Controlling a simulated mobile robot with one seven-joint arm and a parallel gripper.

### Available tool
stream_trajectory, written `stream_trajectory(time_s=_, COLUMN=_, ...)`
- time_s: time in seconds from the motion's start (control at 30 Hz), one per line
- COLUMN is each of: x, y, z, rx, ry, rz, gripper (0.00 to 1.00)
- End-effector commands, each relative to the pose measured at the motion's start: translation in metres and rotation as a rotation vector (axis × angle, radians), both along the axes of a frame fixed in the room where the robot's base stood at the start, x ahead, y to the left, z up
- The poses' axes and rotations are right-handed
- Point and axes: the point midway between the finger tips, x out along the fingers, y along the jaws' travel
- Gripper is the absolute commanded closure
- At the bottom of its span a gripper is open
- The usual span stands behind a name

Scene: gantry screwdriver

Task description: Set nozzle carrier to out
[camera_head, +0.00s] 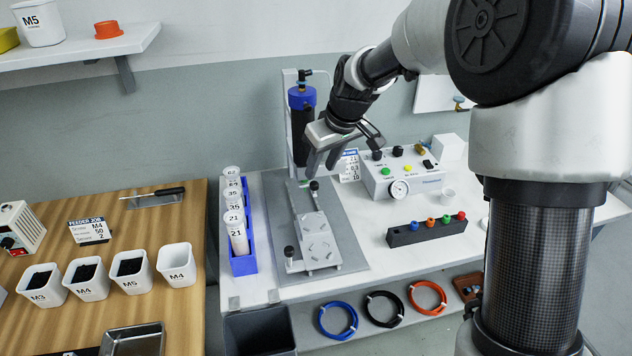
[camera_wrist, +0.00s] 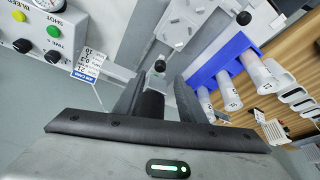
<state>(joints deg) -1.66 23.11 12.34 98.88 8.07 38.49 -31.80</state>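The metal nozzle carrier fixture (camera_head: 318,243) sits on a grey base plate (camera_head: 350,258) on the white bench, below the blue-topped black cylinder. One black knob (camera_head: 314,185) stands at its far end, and a second black knob (camera_head: 289,251) stands at its near left corner. My gripper (camera_head: 321,169) is above the far knob, pointing down. In the wrist view the gripper (camera_wrist: 159,78) has its two fingers apart, with the far knob (camera_wrist: 160,66) showing between and beyond the tips. The gripper looks empty; contact with the knob cannot be told.
A blue rack of labelled tubes (camera_head: 248,263) stands left of the plate. The control box with gauge (camera_head: 402,178) and a black holder with coloured tips (camera_head: 428,230) are to the right. The blue-topped cylinder (camera_head: 301,125) stands close behind my gripper.

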Motion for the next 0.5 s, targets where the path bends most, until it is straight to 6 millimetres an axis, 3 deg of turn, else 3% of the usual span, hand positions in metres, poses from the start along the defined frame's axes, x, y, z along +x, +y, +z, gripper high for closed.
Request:
stream_trajectory(time_s=0.03, x=0.003, y=0.003, z=-0.014, rx=-0.001, ry=0.003, rz=0.002, gripper=0.63)
stream_trajectory(time_s=0.2, x=0.012, y=0.01, z=-0.04, rx=-0.002, ry=0.001, rz=0.001, gripper=0.63)
stream_trajectory(time_s=0.5, x=0.019, y=0.015, z=-0.057, rx=-0.001, ry=-0.001, rz=0.001, gripper=0.63)
